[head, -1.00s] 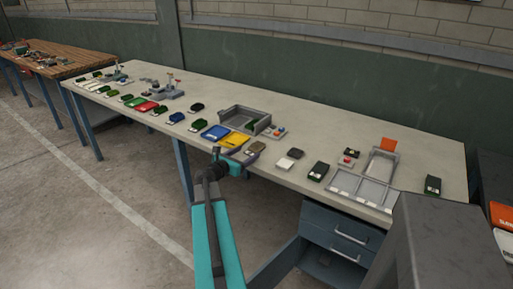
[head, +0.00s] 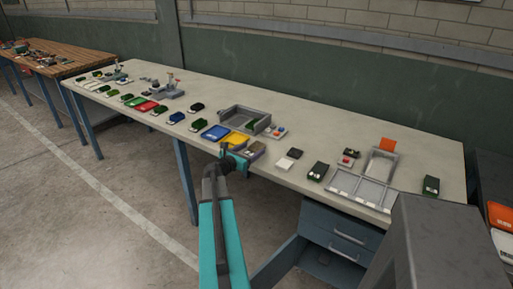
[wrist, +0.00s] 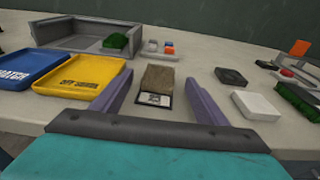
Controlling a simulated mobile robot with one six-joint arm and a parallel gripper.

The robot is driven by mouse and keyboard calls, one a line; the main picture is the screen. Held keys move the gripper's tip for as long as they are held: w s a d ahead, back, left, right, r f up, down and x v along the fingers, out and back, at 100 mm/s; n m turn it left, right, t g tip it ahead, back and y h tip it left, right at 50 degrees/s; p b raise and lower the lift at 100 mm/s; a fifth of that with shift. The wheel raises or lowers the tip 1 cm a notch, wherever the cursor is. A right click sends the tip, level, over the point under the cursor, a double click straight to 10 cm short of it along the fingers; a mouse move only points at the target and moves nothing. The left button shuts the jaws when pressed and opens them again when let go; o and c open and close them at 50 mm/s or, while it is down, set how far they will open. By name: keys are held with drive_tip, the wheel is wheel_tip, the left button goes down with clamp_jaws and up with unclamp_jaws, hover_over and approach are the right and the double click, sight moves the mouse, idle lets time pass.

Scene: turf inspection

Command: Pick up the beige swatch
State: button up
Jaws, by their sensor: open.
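The beige swatch (wrist: 159,80) is a small brownish-tan block with a dark front edge and a white label. It lies on the bench in the middle of the wrist view. In the head view it is mostly hidden by my gripper (head: 245,157) at the bench's front edge. My gripper, with two purple fingers, is open in the wrist view (wrist: 158,103). One finger is on each side of the swatch, apart from it, with the swatch lying between and just beyond the fingers.
A yellow tray (wrist: 80,80) and a blue tray (wrist: 20,70) are close on the left. A grey open bin (wrist: 75,37) holding a green swatch stands behind. A white block (wrist: 255,105) and a black one (wrist: 231,76) lie to the right. Bare bench surrounds the swatch.

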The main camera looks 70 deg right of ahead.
sight(254, 147)
drive_tip(key=shift+p+x, duration=0.4)
drive_tip(key=shift+x, duration=1.25)
drive_tip(key=c, duration=1.2)
